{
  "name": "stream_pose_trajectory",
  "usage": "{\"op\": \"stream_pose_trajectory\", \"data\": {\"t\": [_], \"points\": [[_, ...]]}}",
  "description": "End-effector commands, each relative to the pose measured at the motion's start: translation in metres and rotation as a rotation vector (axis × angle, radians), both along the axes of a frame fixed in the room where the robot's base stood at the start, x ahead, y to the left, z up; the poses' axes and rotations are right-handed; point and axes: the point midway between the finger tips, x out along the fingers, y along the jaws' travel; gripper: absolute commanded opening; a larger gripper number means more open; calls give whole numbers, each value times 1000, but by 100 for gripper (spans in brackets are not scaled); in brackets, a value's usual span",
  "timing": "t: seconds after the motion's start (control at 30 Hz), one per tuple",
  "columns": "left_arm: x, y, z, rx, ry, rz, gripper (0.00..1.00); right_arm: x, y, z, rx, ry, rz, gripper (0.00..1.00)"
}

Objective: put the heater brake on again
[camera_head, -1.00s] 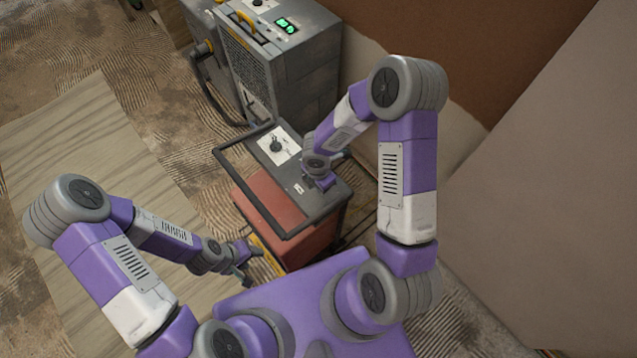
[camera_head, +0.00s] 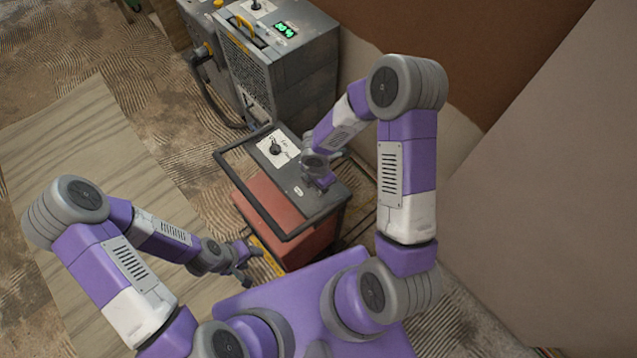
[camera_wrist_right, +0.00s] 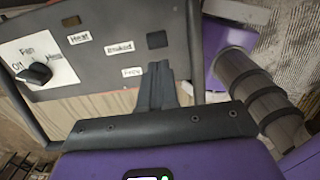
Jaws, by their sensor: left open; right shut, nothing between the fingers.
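The heater has a red body (camera_head: 285,225), a dark top panel (camera_head: 318,205) and a black tube frame. In the right wrist view the panel (camera_wrist_right: 105,20) carries a black fan knob (camera_wrist_right: 38,73) on a white plate and labels reading Heat, Braked (camera_wrist_right: 119,47) and Free (camera_wrist_right: 131,72). My right gripper (camera_wrist_right: 159,72) is shut and empty, its tips over the panel beside the Free label; I cannot tell whether they touch it. A dark square (camera_wrist_right: 156,40) shows just beyond them. My left gripper (camera_head: 249,267) is open and empty, low by the heater's near left side.
A grey machine (camera_head: 300,75) with a green display and yellow handle stands behind the heater. A hose runs down its left side. A pale wooden board (camera_head: 95,140) lies on the ridged floor at left. A beige wall or panel (camera_head: 560,190) closes off the right.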

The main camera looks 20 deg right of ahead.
Motion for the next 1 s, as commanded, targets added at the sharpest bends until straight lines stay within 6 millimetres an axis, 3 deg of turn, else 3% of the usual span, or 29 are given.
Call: {"op": "stream_pose_trajectory", "data": {"t": [0.6, 0.8, 1.0], "points": [[0, 0, 75, 0, 0, 0, 53, 2, -7, 83, -1, -1, 1, 0], [0, 0, 85, 0, 0, 0, 53, 3, -8, 94, -1, 0, 1, 0], [0, 0, 84, 0, 0, 0, 53, 3, -8, 94, 0, 0, 2, 0]]}}
